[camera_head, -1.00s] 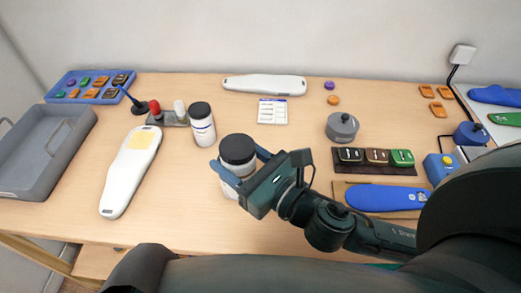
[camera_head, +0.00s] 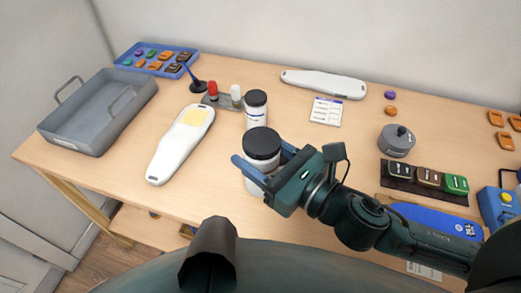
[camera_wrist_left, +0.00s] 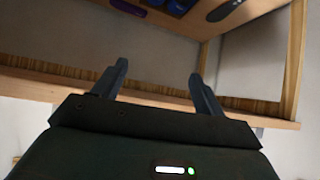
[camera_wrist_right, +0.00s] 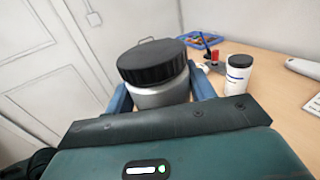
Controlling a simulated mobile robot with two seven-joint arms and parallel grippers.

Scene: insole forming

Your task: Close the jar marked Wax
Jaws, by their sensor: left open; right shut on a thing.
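A white jar with a black ribbed lid (camera_head: 262,143) is in my right gripper (camera_head: 265,168), which is shut around its body. The lid sits on top of the jar; I cannot tell how tightly. The same lid shows close up in the right wrist view (camera_wrist_right: 152,62), between the blue fingers. No label on this jar can be read. A second, slimmer white jar with a black lid (camera_head: 256,110) stands just behind it, its label too small to read. My left gripper (camera_wrist_left: 157,80) is open and empty in the left wrist view, near the wooden table frame.
A grey tray (camera_head: 75,138) and a white insole-shaped piece (camera_head: 180,145) lie to the left. A stand with red and white knobs (camera_head: 222,98) is behind. A grey lidded pot (camera_head: 397,140), coloured blocks (camera_head: 428,178) and a blue insole (camera_head: 440,220) are to the right.

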